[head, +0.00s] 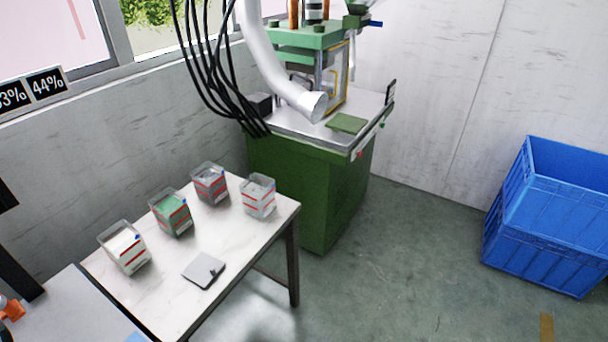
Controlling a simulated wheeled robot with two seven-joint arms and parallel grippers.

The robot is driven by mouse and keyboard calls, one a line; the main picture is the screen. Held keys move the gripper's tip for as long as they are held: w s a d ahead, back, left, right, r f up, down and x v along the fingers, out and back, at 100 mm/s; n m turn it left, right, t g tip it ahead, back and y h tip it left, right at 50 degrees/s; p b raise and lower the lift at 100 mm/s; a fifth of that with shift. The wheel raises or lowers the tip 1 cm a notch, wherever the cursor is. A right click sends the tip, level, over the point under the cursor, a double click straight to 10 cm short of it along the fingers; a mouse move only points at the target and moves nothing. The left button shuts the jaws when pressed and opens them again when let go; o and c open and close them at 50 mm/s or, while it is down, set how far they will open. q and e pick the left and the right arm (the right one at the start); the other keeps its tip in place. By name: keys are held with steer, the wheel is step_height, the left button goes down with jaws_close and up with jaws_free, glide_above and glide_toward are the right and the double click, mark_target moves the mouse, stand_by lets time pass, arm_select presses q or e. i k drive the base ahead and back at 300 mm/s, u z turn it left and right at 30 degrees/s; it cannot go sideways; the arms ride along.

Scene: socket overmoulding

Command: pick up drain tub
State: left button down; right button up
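Several clear, open-topped tubs with red-striped labels stand on a white marbled table at the lower left. One tub (123,246) at the front left holds white pieces. The tub (170,212) behind it holds green pieces. A tub (210,184) at the back holds grey pieces. Another tub (259,196) near the right edge holds light grey or white pieces. No readable label shows which of them is the drain tub. Neither of my grippers is in view.
The table (165,285) also bears a flat grey plate (204,270) with a dark mark. A green press machine (310,180) with a hanging white duct (285,80) and black cables stands behind. Stacked blue crates (548,235) stand at right. The floor between is clear.

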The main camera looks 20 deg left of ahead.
mark_target(259, 197)
steer(key=u, duration=0.55)
steer(key=i, duration=1.35)
steer(key=u, duration=1.1)
